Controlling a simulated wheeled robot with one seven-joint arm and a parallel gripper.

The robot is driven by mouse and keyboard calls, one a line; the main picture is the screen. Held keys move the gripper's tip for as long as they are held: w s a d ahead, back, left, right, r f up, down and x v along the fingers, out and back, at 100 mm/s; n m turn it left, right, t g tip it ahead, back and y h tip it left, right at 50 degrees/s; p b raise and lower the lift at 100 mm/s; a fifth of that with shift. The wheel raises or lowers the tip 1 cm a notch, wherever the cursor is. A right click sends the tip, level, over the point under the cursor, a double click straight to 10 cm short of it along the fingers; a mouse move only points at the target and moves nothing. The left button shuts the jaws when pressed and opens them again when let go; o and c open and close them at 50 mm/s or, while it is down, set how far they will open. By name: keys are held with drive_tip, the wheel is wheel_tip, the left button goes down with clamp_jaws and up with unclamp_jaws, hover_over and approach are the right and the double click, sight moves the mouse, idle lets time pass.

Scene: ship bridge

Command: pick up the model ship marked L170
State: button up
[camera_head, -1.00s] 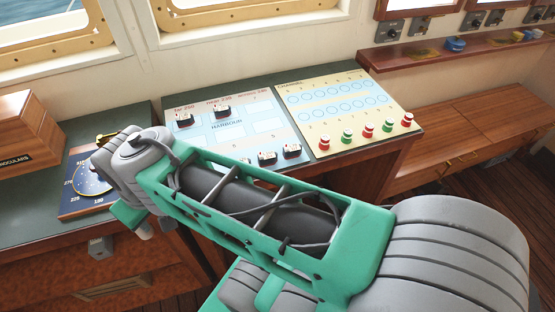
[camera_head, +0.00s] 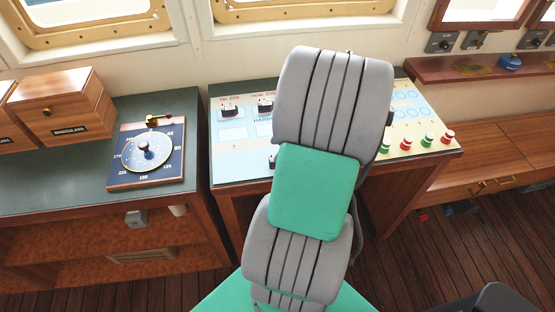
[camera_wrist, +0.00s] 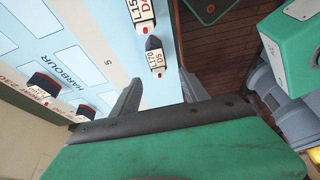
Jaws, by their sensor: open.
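In the wrist view a small model ship (camera_wrist: 155,57) with a dark bow and white label lies on the pale blue harbour board (camera_wrist: 75,30). Its label appears to end in 70; the first digits are hard to read. My gripper (camera_wrist: 160,78) is open and empty, with the ship just beyond and between its fingertips. A second ship (camera_wrist: 143,12), its label starting L15, lies close beyond it, cut by the top edge. In the head view my arm hides my gripper and part of the board.
Two more model ships, one (camera_wrist: 43,86) and another (camera_wrist: 85,112), lie left in the wrist view. In the head view, red and green pieces (camera_head: 427,139) stand on the yellow chart at right. A compass dial board (camera_head: 146,165) and wooden boxes (camera_head: 63,104) occupy the left desk.

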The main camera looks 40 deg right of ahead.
sight(272, 157)
drive_tip(key=p+x, duration=0.1)
drive_tip(key=x, duration=0.4)
drive_tip(key=shift+w+f, duration=0.1)
drive_tip(key=shift+f, duration=0.1)
drive_tip(key=shift+c, duration=0.4)
clamp_jaws()
